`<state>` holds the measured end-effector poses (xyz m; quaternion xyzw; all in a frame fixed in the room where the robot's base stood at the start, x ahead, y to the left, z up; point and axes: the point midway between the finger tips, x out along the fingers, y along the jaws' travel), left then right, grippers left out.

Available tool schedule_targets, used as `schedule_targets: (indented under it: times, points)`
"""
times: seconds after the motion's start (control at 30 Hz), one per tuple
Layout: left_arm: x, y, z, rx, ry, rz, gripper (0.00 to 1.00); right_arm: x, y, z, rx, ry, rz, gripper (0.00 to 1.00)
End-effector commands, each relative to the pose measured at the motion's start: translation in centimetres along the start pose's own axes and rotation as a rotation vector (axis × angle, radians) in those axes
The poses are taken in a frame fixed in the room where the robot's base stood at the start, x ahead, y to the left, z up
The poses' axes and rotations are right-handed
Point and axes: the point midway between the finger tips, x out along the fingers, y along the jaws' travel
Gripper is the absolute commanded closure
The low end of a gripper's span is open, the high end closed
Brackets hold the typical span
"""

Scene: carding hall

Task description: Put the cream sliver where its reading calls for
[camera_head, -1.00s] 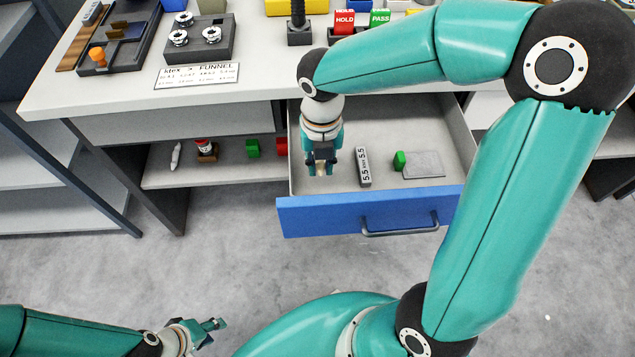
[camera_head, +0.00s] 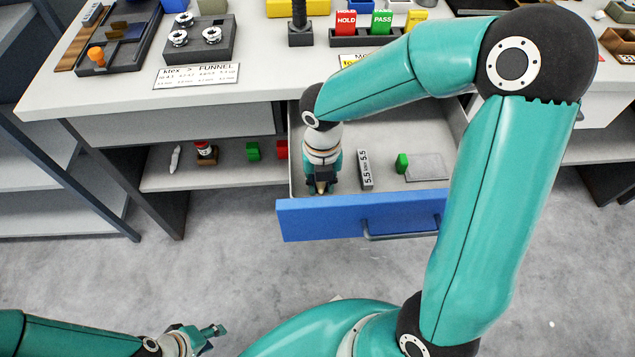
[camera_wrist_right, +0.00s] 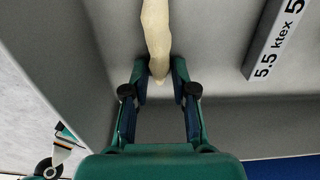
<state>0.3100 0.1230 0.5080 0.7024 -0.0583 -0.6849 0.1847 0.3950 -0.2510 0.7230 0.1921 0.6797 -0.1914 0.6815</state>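The cream sliver (camera_wrist_right: 157,35) runs from the top of the right wrist view to between my right fingertips. My right gripper (camera_wrist_right: 160,72) looks shut on its near end, with a finger against each side. In the head view my right gripper (camera_head: 320,188) is low inside the open blue-fronted drawer (camera_head: 340,219), left of a grey "5.5 ktex" marker (camera_head: 365,169). That marker also shows in the right wrist view (camera_wrist_right: 272,42). A card (camera_head: 196,76) headed "ktex > FUNNEL" lies on the table; its figures are too small to read surely. My left gripper (camera_head: 211,334) is away at bottom left, apparently open and empty.
On the table are a dark holder with metal rings (camera_head: 212,36), a red HOLD block (camera_head: 346,22) and a green PASS block (camera_head: 382,22). A shelf (camera_head: 230,175) with small items lies left of the drawer.

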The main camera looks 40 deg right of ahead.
Motion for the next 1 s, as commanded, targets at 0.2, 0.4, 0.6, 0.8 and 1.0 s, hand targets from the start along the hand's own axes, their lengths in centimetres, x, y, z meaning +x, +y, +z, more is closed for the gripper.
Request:
schedule_targets:
  times: [0.2,0.4,0.6,0.8,1.0]
  points:
    - [0.0,0.0,0.0,0.0,0.0,0.0,0.6,0.0,0.0,0.0,0.0,0.001,0.0,0.53]
    - [-0.1,0.0,0.0,0.0,0.0,0.0,0.6,-0.2,0.0,0.0,0.0,0.0,0.0,0.53]
    - [-0.7,0.2,0.0,0.0,0.0,0.0,0.6,-1.9,0.1,0.1,0.0,-0.003,0.001,0.53]
    - [-1.6,0.6,0.0,0.0,0.0,0.0,0.6,-5.8,0.1,0.1,0.001,-0.005,0.002,0.53]
    - [-2.4,0.9,0.0,0.0,0.0,0.0,0.6,-9.7,0.1,0.1,0.0,-0.003,0.002,0.53]
